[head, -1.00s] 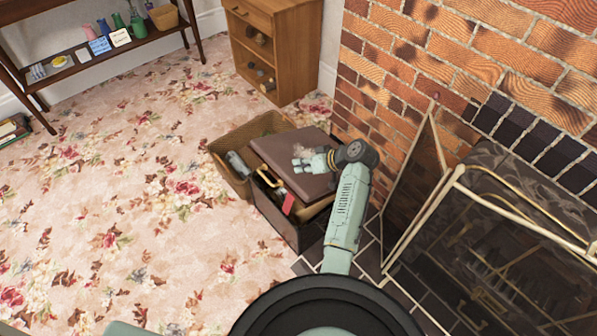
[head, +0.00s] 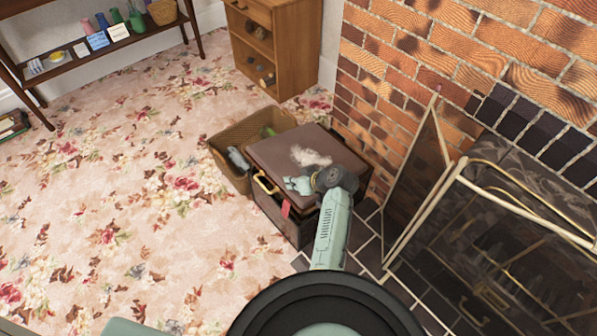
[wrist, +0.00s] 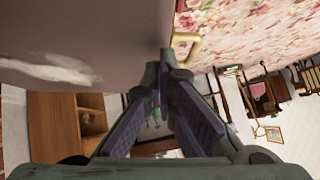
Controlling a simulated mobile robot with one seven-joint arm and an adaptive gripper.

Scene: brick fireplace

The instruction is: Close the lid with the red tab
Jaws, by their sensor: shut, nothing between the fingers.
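The brown lid (head: 278,146) with a pale worn patch lies over a dark box (head: 272,208) beside the brick wall. A narrow gap shows between lid and box near the front corner, partly hidden by my arm. The red tab (head: 286,208) hangs at the lid's front edge, near a gold handle (head: 265,183). My gripper (head: 292,185) is shut and empty, at the lid's front part; I cannot tell whether it touches.
A wicker basket (head: 226,145) holding items stands against the box's far left side. A fireplace screen (head: 425,185) with gold edges stands at right by the brick wall (head: 420,75). A wooden cabinet (head: 285,55) is behind. Flowered carpet (head: 130,200) is open at left.

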